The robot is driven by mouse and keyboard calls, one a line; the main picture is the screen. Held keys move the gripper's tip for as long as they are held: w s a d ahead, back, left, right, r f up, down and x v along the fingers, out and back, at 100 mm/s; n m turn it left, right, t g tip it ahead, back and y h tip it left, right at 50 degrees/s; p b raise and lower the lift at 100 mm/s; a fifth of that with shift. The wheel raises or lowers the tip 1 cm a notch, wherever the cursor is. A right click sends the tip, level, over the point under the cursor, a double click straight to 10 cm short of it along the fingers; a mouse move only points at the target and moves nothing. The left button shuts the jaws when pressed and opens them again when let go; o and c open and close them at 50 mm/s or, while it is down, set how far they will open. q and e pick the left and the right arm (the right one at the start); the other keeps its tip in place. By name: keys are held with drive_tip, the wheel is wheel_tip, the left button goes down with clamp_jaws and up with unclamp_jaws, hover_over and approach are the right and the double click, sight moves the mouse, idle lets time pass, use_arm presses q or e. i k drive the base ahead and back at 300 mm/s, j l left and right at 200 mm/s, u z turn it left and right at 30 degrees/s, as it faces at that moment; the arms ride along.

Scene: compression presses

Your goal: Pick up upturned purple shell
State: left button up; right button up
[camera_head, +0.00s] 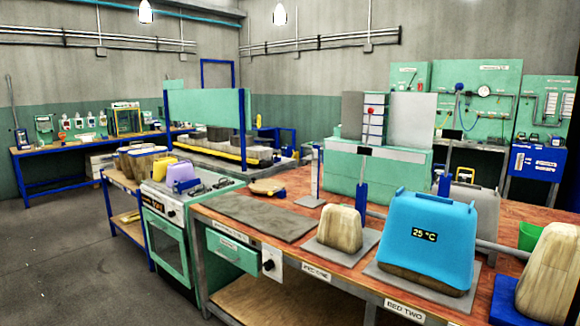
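A light purple shell (183,175) sits on top of the green and white oven unit (165,237), left of the picture's middle. It looks like a small tub with its opening upward, though it is too small to be sure. A yellow piece (162,167) is close beside it on the left, and dark and blue items (205,185) lie to its right. Neither my left nor my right gripper shows in this view.
A wooden bench (275,184) runs right from the oven, bearing a grey slab (252,217), wooden forms and a large blue shell (428,237) labelled 25 °C. A low cart (124,187) holds several forms left of the oven. Floor (70,260) at left is clear.

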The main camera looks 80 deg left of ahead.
sight(184, 172)
drive_tip(key=u, duration=3.55)
